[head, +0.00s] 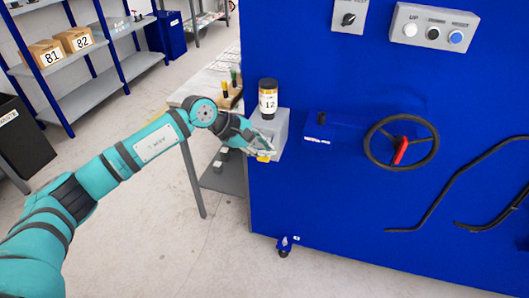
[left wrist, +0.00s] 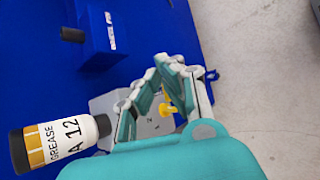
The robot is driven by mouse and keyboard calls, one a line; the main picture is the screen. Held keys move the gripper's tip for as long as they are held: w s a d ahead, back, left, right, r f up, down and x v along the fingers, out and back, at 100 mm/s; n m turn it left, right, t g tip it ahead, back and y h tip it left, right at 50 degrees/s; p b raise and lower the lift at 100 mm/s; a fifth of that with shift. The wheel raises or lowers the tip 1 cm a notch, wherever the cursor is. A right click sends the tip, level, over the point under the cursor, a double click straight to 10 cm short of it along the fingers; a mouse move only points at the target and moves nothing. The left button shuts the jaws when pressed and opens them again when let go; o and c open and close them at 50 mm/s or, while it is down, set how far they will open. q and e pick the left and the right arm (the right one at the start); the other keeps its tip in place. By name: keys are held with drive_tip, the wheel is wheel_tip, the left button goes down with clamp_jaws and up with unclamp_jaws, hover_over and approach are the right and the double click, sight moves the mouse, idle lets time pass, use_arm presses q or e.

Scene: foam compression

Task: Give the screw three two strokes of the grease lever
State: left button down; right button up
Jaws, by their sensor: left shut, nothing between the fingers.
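The grease unit is a grey box (head: 282,127) on the left edge of the blue machine. A dark-capped grease cartridge (head: 268,98) marked 12 stands upright on it; the left wrist view shows it (left wrist: 62,143) with the label "GREASE A 12". A yellow lever end (head: 264,158) sticks out low at the front of the box. My left gripper (head: 266,147) is shut and empty in front of the box, close to the lever. In the left wrist view the yellow part (left wrist: 167,107) shows between the finger links; I cannot tell whether they touch. My right gripper is out of view.
The blue machine (head: 340,215) carries a handwheel (head: 401,143) with a red handle, a small blue block (head: 318,130), a button panel (head: 433,27) and bent dark bars (head: 445,205). A table (head: 205,85) stands behind my left arm. Floor in front is clear.

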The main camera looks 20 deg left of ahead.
use_arm(q)
drive_tip(key=shift+f+b, duration=0.45)
drive_tip(key=shift+f, duration=0.2)
drive_tip(key=shift+r, duration=0.1)
idle(0.8)
drive_tip(key=shift+r+p, duration=0.55)
drive_tip(key=shift+r, duration=1.15)
wheel_tip(320, 180, up, 5)
drive_tip(key=shift+p, duration=1.05)
